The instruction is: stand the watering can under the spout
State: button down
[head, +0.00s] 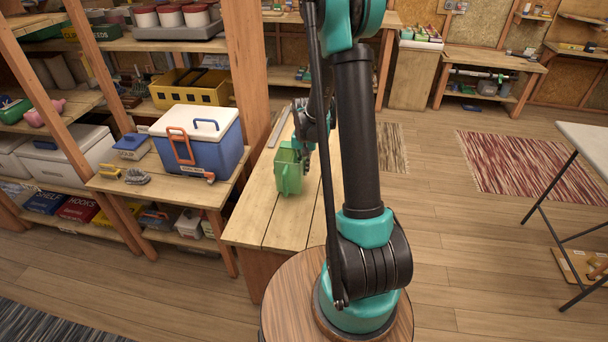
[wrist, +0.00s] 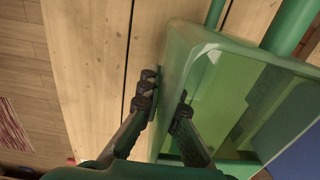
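The green watering can (head: 289,168) stands on the long wooden bench, left of my arm in the head view. In the wrist view the can (wrist: 245,95) is large and open-topped, with green tube-like parts at the top right. My gripper (head: 306,140) is at the can's right side. In the wrist view my gripper (wrist: 166,96) has its fingers close together with the can's wall between them, one finger outside and one inside. Whether the can's base touches the bench is hard to see. I cannot make out a water spout in either view.
The wooden bench (head: 262,215) has bare planks in front of the can. A blue and white cooler (head: 198,140) stands on a lower table to the left, near shelves.

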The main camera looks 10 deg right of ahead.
jog(key=shift+f, duration=1.4)
jog(key=shift+f, duration=0.1)
jog(key=c, duration=1.7)
grip_release()
